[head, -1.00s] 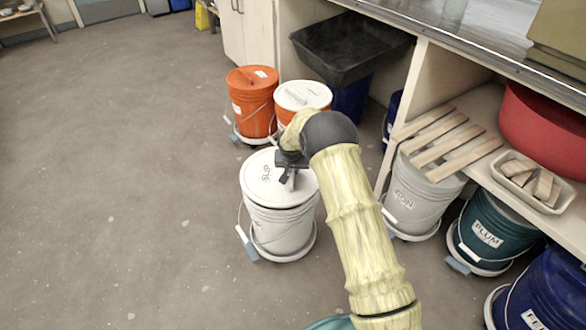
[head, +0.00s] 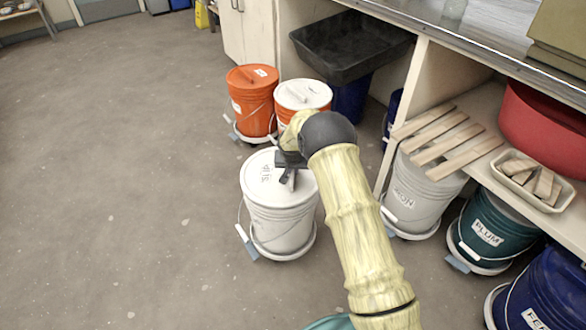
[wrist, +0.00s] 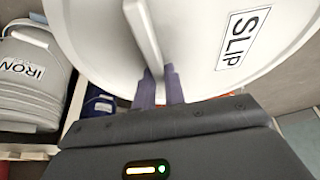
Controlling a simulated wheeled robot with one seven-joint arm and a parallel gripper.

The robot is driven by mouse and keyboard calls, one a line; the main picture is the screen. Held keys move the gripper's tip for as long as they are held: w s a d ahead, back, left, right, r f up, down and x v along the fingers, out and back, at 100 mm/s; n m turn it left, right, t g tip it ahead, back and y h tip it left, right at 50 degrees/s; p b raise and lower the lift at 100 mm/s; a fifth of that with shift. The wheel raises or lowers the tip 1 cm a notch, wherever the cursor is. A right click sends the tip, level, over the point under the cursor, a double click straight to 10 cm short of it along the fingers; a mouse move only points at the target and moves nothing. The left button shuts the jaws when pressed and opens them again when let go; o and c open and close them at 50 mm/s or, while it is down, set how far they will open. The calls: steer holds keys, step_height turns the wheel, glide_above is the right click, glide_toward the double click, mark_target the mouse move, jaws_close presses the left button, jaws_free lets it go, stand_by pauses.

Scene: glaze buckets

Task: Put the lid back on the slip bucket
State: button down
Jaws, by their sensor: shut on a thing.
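The white lid (head: 262,187) with a SLIP label lies over the top of the white slip bucket (head: 280,230) in the head view. It looks level and roughly centred, but I cannot tell whether it is seated all round. My gripper (head: 288,178) is above the lid, shut on its raised bar handle. In the wrist view the lid (wrist: 200,60) fills the upper part, and my gripper (wrist: 162,85) has its two fingers at the lower end of the handle (wrist: 143,32). The lid hides the bucket's mouth.
Orange bucket (head: 250,105) and white-lidded bucket (head: 303,97) stand just behind. An iron bucket (head: 408,205) and plum bucket (head: 488,240) sit at right under a shelf with wooden slats (head: 455,150). A black tub (head: 350,50) is behind. The floor at left is clear.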

steer(key=shift+f, duration=0.45)
stand_by(1.2)
steer(key=c, duration=0.9)
jaws_free()
steer(key=shift+r, duration=0.15)
steer(key=shift+r+p, duration=2.4)
steer(key=shift+r, duration=1)
jaws_close()
